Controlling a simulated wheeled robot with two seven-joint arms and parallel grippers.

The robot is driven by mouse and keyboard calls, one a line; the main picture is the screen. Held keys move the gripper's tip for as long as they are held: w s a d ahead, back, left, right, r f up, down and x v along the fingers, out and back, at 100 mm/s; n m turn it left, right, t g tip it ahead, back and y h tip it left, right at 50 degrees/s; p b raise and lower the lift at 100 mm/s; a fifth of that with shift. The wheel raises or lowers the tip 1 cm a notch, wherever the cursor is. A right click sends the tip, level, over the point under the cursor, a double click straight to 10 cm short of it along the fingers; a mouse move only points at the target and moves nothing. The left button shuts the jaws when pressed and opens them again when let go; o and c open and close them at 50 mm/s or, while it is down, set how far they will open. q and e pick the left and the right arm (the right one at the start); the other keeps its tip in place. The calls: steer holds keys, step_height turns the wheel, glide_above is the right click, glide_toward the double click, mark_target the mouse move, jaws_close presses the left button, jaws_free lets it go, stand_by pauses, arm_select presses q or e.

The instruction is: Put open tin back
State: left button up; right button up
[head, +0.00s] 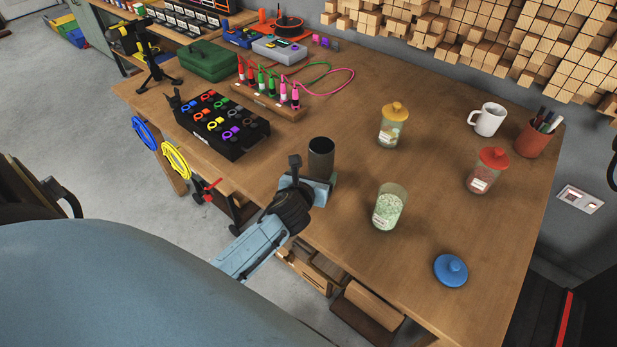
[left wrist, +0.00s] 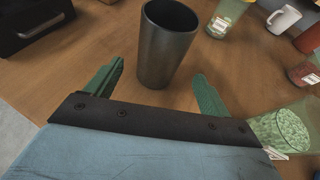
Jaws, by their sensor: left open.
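A dark grey open tin (head: 321,160) stands upright on the wooden workbench near its front edge. It also shows in the left wrist view (left wrist: 166,50), with its open top facing up. My left gripper (head: 311,178) is right at the near side of the tin. In the left wrist view its two green fingers are spread apart (left wrist: 158,88), one to each side of the tin's lower part, with gaps, so it is not gripped. My right gripper is not in view.
An open glass jar of green granules (head: 389,207) stands to the right, with a blue lid (head: 450,270) lying nearby. A yellow-lidded jar (head: 394,125), red-lidded jar (head: 487,170), white mug (head: 488,119) and pen cup (head: 538,137) stand beyond. A black tool block (head: 220,125) is left.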

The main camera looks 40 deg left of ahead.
arm_select(q)
steer(key=shift+p+v, duration=0.4)
steer(key=shift+v, duration=2.15)
